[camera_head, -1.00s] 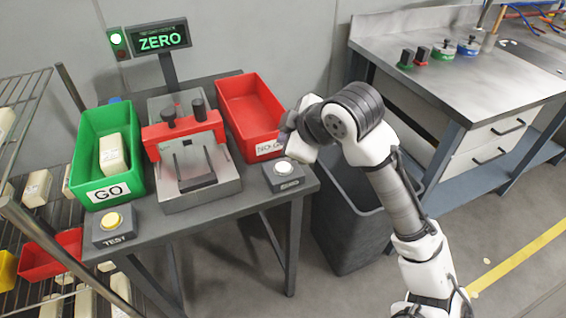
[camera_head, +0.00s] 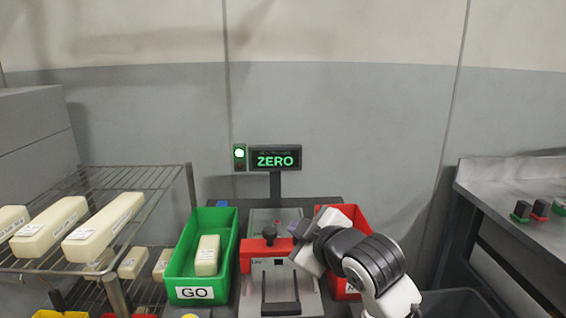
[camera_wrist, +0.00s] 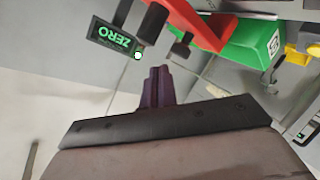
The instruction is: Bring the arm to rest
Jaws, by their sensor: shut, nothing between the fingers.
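My arm reaches in from the lower right in the head view, bent at its dark joint. My gripper (camera_head: 296,229) appears in front of the test fixture and the red bin in the picture. In the wrist view my gripper's dark fingers (camera_wrist: 157,86) are together with nothing between them. They point toward the wall and appear clear of the fixture's red clamp (camera_wrist: 198,25). My wrist hides part of the fixture and the red bin.
The test fixture (camera_head: 255,296) stands between a green GO bin (camera_head: 173,268), holding a cream block (camera_head: 207,255), and a red bin (camera_head: 350,215). A display (camera_head: 276,158) reads ZERO beside a lit green lamp (camera_head: 239,153). A wire rack (camera_head: 160,178) with cream blocks stands left; a bench (camera_head: 480,190) stands right.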

